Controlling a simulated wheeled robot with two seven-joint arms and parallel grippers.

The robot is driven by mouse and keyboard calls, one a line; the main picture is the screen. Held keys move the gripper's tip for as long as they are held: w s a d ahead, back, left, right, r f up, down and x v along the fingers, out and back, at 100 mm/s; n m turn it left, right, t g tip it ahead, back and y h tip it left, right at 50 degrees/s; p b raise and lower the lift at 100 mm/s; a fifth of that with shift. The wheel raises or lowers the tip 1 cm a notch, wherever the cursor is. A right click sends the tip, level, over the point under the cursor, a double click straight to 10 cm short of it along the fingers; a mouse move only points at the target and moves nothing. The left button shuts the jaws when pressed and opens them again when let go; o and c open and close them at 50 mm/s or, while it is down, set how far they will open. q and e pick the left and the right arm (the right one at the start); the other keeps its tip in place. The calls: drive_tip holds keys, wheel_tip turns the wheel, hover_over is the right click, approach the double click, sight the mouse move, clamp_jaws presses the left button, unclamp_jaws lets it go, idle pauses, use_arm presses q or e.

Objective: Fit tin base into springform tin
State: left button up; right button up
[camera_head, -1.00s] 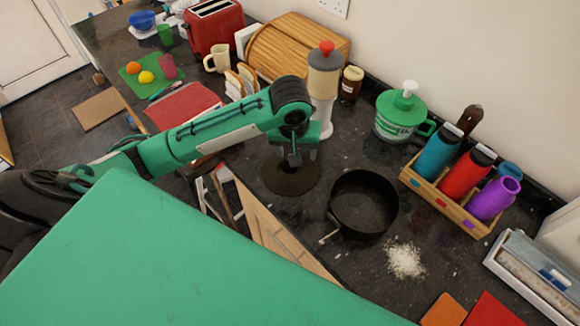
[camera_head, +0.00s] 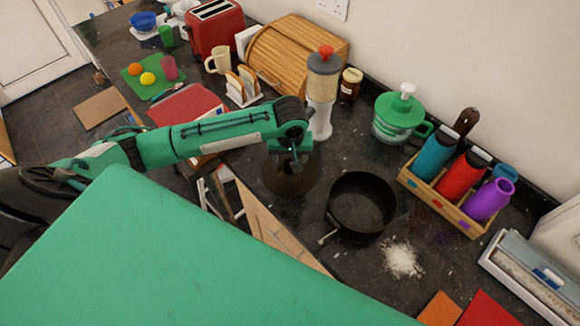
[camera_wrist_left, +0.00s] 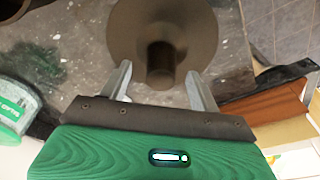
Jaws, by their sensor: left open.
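The tin base (camera_head: 276,186) is a dark round disc lying on the granite counter, partly hidden by my left gripper in the head view. In the left wrist view the tin base (camera_wrist_left: 190,30) has a short upright knob (camera_wrist_left: 161,62) at its middle. My left gripper (camera_head: 291,163) is above the disc. In the wrist view its open fingers (camera_wrist_left: 160,76) stand either side of the knob, with gaps visible; whether they touch it I cannot tell. The springform tin (camera_head: 384,218) is a black open ring with a latch, just right of the base. My right gripper is not in view.
A white and grey dispenser with a red top (camera_head: 321,95) stands close behind my gripper. White powder (camera_head: 402,260) lies in front of the tin. The counter's front edge is near the base.

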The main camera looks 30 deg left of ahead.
use_arm(q)
wheel_tip(320, 180, down, 3)
drive_tip(key=shift+w+a+f+p, duration=0.15)
drive_tip(key=shift+f+p, duration=0.05)
drive_tip(key=shift+p, duration=0.6)
drive_tip(key=shift+w+f, duration=0.1)
drive_tip(key=shift+f, duration=0.4)
drive_tip(key=c, duration=1.1)
drive_tip(key=shift+c, duration=0.3)
drive_tip(key=shift+r, duration=0.15)
